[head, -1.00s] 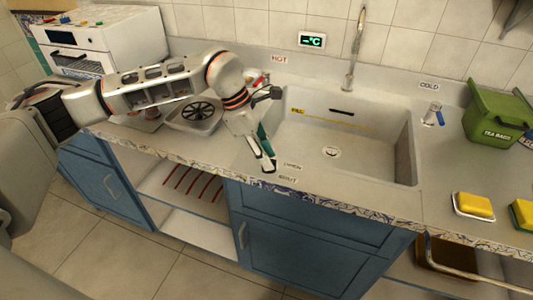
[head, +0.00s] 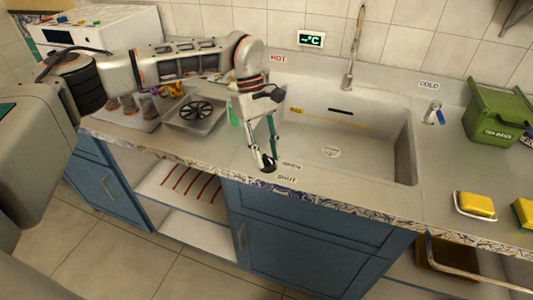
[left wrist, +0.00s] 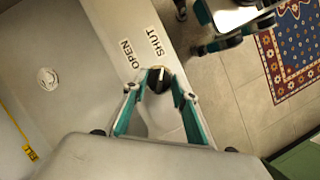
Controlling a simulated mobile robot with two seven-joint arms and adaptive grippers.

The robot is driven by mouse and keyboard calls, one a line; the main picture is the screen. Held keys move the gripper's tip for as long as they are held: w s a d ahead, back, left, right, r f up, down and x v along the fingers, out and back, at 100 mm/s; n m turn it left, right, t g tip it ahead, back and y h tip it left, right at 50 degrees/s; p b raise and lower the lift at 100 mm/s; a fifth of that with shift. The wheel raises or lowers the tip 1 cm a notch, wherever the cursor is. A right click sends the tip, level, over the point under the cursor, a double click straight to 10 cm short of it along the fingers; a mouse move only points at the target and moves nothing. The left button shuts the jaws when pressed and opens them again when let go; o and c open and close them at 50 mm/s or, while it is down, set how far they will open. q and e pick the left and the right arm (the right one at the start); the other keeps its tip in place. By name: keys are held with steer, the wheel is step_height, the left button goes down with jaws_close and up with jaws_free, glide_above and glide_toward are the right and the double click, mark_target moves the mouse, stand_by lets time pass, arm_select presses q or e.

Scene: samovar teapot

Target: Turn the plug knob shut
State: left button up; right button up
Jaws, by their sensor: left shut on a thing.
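The plug knob (left wrist: 158,82) is black with a white pointer line and sits on the sink's front rim, beside the labels OPEN (left wrist: 129,53) and SHUT (left wrist: 155,42). In the left wrist view its pointer points up, roughly toward SHUT. My left gripper (left wrist: 159,92) reaches down over the knob and is shut on it, one teal finger on each side. In the head view the left gripper (head: 268,163) mostly hides the knob. Teal and black parts, seemingly my right gripper (left wrist: 231,30), show at the top of the left wrist view; their jaw state is unclear.
The sink basin (head: 385,150) is empty, with a drain (head: 330,152) in its floor. A tap (head: 350,50) stands behind it. A cold handle (head: 433,113), a green tea bag box (head: 497,110) and yellow sponges (head: 475,204) are on the right. A tray (head: 197,112) lies left of the sink.

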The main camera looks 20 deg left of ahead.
arm_select(q)
steer(key=shift+m+y, duration=0.3)
steer(key=shift+m, duration=0.4)
arm_select(e)
steer(key=shift+w+d+r, duration=0.1)
steer(key=shift+w+r, duration=0.05)
steer(key=shift+w, duration=0.1)
arm_select(q)
steer(key=o, duration=1.1)
steer(key=shift+c, duration=0.2)
steer(key=shift+g, duration=0.3)
arm_select(e)
steer(key=shift+s+f, duration=0.1)
steer(key=shift+f, duration=0.1)
steer(key=shift+s+f, duration=0.1)
arm_select(q)
steer(key=v, duration=1.2)
